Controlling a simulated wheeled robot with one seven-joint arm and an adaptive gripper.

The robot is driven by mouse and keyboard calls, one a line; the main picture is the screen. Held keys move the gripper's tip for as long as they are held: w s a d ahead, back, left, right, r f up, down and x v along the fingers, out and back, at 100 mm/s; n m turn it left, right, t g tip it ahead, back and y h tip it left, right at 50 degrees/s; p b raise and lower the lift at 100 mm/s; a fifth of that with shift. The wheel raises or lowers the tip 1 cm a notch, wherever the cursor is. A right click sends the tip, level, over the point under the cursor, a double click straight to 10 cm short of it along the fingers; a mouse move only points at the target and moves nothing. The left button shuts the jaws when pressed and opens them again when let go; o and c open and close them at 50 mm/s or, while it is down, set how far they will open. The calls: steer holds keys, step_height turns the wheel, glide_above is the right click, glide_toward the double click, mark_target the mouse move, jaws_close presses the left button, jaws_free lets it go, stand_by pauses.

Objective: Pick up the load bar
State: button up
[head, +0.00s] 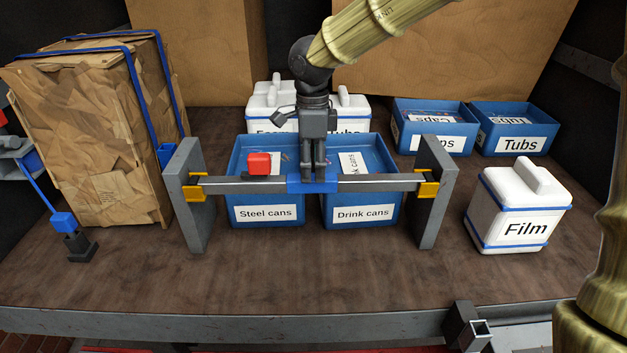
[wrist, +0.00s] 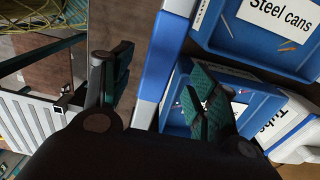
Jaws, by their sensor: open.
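The load bar (head: 370,184) is a long grey bar with a blue middle section. It lies level across two grey uprights, its ends at yellow brackets. My gripper (head: 313,172) points down at the blue section, in front of the bins. In the wrist view my gripper (wrist: 160,65) is open, and the load bar's blue section (wrist: 152,85) shows between its two fingers. A gap shows beside the bar; I cannot tell whether either finger touches it. A red block (head: 259,163) on a dark base sits at the bar's left part.
Blue bins marked Steel cans (head: 266,228) and Drink cans (head: 362,228) stand behind the bar. The grey uprights (head: 190,225) (head: 437,215) flank it. A white Film box (head: 520,210) stands right, a strapped brown bale (head: 100,130) left.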

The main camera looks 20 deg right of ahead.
mark_target(312, 176)
step_height(312, 176, down, 3)
steer(key=shift+a+r+p, duration=0.1)
steer(key=shift+a+p, duration=0.05)
steer(key=shift+p, duration=0.45)
steer(key=shift+f, duration=0.55)
steer(key=shift+c, duration=0.4)
jaws_close()
steer(key=shift+r, duration=0.1)
